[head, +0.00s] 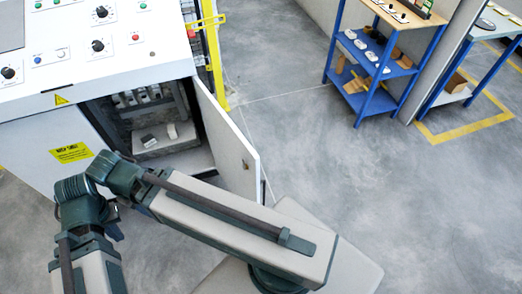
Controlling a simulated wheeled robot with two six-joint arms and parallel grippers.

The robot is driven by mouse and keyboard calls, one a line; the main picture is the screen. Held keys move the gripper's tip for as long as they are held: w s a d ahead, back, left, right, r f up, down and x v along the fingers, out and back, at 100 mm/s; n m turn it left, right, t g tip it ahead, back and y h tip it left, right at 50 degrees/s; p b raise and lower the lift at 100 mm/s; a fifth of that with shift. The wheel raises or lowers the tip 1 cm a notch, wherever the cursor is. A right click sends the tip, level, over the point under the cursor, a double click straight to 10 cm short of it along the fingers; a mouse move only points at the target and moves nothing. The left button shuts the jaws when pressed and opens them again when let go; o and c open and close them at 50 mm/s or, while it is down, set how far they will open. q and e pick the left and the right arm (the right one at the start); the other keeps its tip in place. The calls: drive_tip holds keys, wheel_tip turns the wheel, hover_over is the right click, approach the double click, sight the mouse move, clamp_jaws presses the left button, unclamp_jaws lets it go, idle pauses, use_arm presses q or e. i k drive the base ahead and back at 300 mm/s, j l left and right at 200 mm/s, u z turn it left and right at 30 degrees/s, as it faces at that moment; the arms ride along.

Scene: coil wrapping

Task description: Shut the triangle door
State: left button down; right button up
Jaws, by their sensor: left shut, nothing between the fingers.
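A light grey cabinet door (226,143) stands open at the right side of the cabinet opening. It swings out toward me, and a small dark latch shows near its free edge. I see no triangle on its visible face. A yellow warning triangle (61,99) sits on the cabinet's front edge, above and left of the opening. One of my arms crosses in front of the cabinet and covers the lower part of the opening. Its bend is left of the open door, and the arm then runs down out of the picture. I cannot make out either gripper's fingers.
The opening shows a shelf (165,139) with small parts on it. A control panel (90,40) with knobs is above. A yellow frame (213,55) stands just behind the door. Blue shelving (373,75) stands at the back right. The grey floor (350,180) right of the door is clear.

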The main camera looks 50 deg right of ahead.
sight(229, 146)
drive_tip(key=k+l, duration=0.15)
drive_tip(key=l, duration=0.25)
drive_tip(key=k+l, duration=0.1)
drive_tip(key=l, duration=0.25)
drive_tip(key=k+l, duration=0.15)
drive_tip(key=l, duration=0.25)
drive_tip(key=k+l, duration=0.1)
drive_tip(key=l, duration=0.3)
drive_tip(key=k+l, duration=0.15)
drive_tip(key=l, duration=0.25)
drive_tip(key=k+l, duration=0.1)
drive_tip(key=l, duration=0.25)
drive_tip(key=k+l+u, duration=0.2)
drive_tip(key=i+j, duration=0.05)
drive_tip(key=j, duration=0.05)
